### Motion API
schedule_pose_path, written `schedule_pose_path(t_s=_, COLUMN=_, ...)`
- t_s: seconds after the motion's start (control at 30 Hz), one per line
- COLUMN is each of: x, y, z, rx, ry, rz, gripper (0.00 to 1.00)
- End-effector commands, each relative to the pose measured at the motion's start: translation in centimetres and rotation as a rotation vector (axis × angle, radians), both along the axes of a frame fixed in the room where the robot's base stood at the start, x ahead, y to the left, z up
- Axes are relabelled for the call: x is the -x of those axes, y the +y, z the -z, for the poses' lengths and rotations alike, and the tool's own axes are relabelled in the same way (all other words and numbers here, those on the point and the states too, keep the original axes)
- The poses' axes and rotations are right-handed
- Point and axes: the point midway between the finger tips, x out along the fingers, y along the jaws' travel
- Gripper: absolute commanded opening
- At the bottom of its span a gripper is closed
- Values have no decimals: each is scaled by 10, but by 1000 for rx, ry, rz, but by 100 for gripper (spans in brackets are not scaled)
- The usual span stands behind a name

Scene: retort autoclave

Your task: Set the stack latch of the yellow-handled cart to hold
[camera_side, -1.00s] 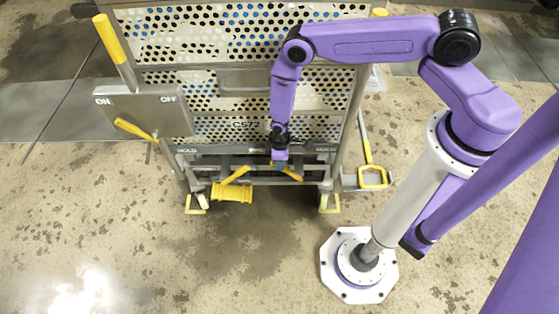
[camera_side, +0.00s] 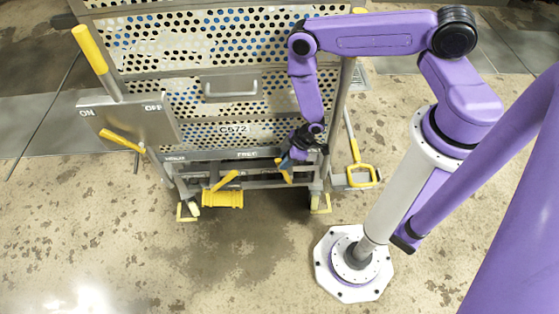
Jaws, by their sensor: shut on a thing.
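The cart (camera_side: 230,87) with yellow handles stands left of centre, with perforated metal sides. Along its lower front bar are the words HOLD (camera_side: 174,159) at left and FREE (camera_side: 247,154) near the middle. Below them a yellow lever (camera_side: 226,181) slants at left, and a second yellow lever (camera_side: 286,177) is under my gripper. My gripper (camera_side: 284,166) is shut on this second lever, which hangs steeply, its lower end tilted right. The gripper and wrist hide its upper end and the bar to the right of FREE.
A panel marked ON and OFF (camera_side: 128,125) with a yellow lever (camera_side: 121,139) is on the cart's left. A yellow cylinder (camera_side: 222,200) sits under the left lever.

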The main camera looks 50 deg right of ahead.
Motion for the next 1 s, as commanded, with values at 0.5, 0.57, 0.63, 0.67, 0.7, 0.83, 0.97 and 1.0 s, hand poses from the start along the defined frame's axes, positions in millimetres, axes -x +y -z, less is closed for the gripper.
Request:
schedule_pose_path(t_s=0.5, x=10, y=-11, z=0, rx=-46, ry=-44, rz=9, gripper=0)
schedule_pose_path(t_s=0.57, x=10, y=-11, z=0, rx=-46, ry=-44, rz=9, gripper=0)
schedule_pose_path(t_s=0.63, x=10, y=-11, z=0, rx=-46, ry=-44, rz=9, gripper=0)
schedule_pose_path(t_s=0.67, x=10, y=-11, z=0, rx=-46, ry=-44, rz=9, gripper=0)
schedule_pose_path(t_s=0.7, x=10, y=-11, z=0, rx=-45, ry=-44, rz=9, gripper=0)
schedule_pose_path(t_s=0.83, x=9, y=-10, z=-1, rx=-46, ry=-45, rz=9, gripper=28)
schedule_pose_path(t_s=0.97, x=9, y=-9, z=-1, rx=-47, ry=-46, rz=5, gripper=28)
schedule_pose_path(t_s=1.0, x=9, y=-9, z=-1, rx=-48, ry=-47, rz=5, gripper=28)
